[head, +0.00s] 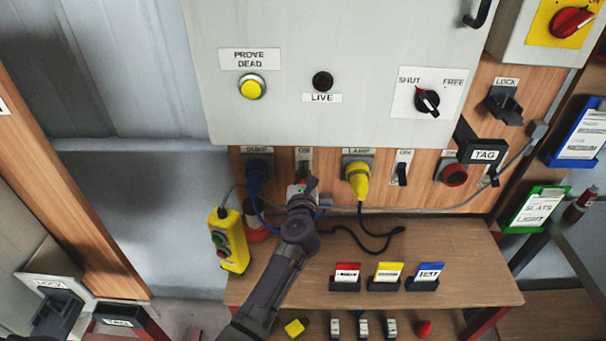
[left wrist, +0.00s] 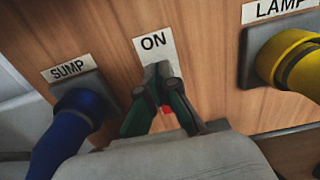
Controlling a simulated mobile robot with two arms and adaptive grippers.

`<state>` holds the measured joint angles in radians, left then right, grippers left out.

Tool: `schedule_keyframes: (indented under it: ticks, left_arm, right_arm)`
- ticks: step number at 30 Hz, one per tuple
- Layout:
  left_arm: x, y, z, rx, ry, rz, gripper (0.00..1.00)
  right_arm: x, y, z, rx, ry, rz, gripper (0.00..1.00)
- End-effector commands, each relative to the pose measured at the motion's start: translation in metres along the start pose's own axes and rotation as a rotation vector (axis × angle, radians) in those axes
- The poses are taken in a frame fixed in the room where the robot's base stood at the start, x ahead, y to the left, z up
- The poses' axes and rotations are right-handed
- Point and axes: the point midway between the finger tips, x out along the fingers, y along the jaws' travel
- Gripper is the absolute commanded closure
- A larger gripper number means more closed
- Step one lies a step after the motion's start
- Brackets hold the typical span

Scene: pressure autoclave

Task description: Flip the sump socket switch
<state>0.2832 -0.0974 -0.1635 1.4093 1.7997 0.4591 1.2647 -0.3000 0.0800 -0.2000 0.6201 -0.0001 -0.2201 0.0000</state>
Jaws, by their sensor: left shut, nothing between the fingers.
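The sump socket (head: 258,166) is on the wooden board, with a blue plug (left wrist: 68,133) in it under the SUMP label (left wrist: 69,68). To its right is a white ON plate (left wrist: 154,44), where the sump switch sits. My left gripper (head: 303,183) reaches up from below to this plate, and its fingertips (left wrist: 163,76) are shut and empty over the plate's lower part. The fingers hide most or all of the switch lever, so I cannot tell its position or whether they touch it. A small red patch shows between the fingers. My right gripper is out of view.
A yellow lamp plug (head: 357,180) and its switch (head: 402,172) are to the right. A grey cabinet (head: 300,120) overhangs above. A yellow pendant (head: 230,240) hangs at the left. The wooden shelf (head: 460,285) below holds card stands (head: 386,278) and a black cable.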

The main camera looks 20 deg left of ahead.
Motion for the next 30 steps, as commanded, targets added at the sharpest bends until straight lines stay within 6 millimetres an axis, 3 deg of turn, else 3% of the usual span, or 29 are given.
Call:
schedule_keyframes:
  ticks: [14,30]
  left_arm:
    - [0.000,0.000,-0.017,0.000,0.001,0.000,1.00]
    - [-0.016,0.000,-0.007,0.000,0.001,-0.001,1.00]
  right_arm:
    - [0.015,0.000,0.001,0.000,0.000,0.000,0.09]
    - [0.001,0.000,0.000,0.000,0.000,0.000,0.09]
